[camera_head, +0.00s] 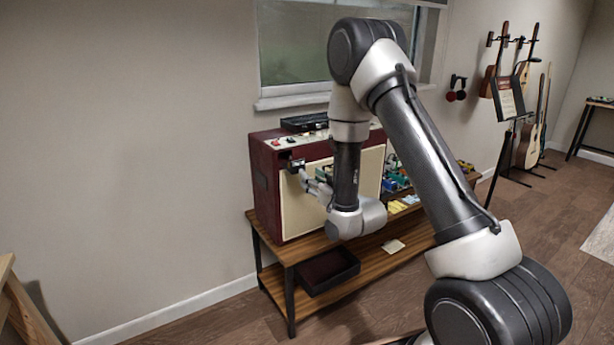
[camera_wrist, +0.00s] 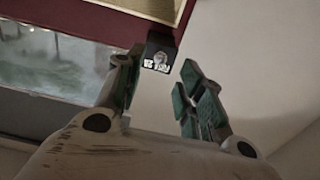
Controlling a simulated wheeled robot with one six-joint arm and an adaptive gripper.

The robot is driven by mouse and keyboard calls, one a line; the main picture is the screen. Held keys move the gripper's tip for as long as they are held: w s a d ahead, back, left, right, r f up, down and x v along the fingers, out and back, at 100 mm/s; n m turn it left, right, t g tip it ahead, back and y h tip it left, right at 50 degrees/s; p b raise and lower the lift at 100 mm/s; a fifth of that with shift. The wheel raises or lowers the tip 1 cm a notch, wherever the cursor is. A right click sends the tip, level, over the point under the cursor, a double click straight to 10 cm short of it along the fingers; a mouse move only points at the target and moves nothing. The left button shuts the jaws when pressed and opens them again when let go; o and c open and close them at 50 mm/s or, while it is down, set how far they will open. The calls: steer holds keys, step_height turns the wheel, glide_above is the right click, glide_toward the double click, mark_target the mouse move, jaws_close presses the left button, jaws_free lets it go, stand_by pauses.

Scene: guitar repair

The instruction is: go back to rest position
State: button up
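My gripper (camera_head: 311,181) is at the upper front of a dark red amplifier (camera_head: 266,188) with a cream front, near its left edge. In the wrist view my gripper (camera_wrist: 162,68) has its two green-padded fingers spread apart. A small black block with white lettering (camera_wrist: 161,56) shows between and just beyond the fingertips, at the amplifier's edge. It also shows in the head view (camera_head: 296,165). Nothing is seen clamped between the fingers; whether a fingertip touches the block, I cannot tell. My arm is stretched forward and bent down at the elbow, away from a folded pose.
The amplifier stands on a wooden bench (camera_head: 376,273) with a black tray (camera_head: 327,271) on its lower shelf. Small colourful boxes (camera_head: 396,178) lie right of the amplifier. A window (camera_head: 290,45) is behind. Guitars (camera_head: 530,140) stand at the far right.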

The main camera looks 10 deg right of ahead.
steer(key=shift+v, duration=1.15)
steer(key=s+d+f+g+h, duration=0.1)
steer(key=s+f+g+h, duration=0.2)
steer(key=f, duration=0.4)
steer(key=s+d+f+g, duration=0.2)
steer(key=s+f+g, duration=0.2)
steer(key=f+g, duration=0.3)
steer(key=s+d+g+h, duration=0.2)
steer(key=s+d+g, duration=0.1)
steer(key=s, duration=0.3)
steer(key=s+d+r+m, duration=0.1)
steer(key=s+d+r, duration=0.2)
steer(key=s+r, duration=0.9)
steer(key=s+d+r+m, duration=0.2)
steer(key=s+r, duration=1)
steer(key=r, duration=0.7)
steer(key=shift+s+d+r+m+h, duration=0.15)
steer(key=shift+d+m+h, duration=0.15)
steer(key=shift+d, duration=0.55)
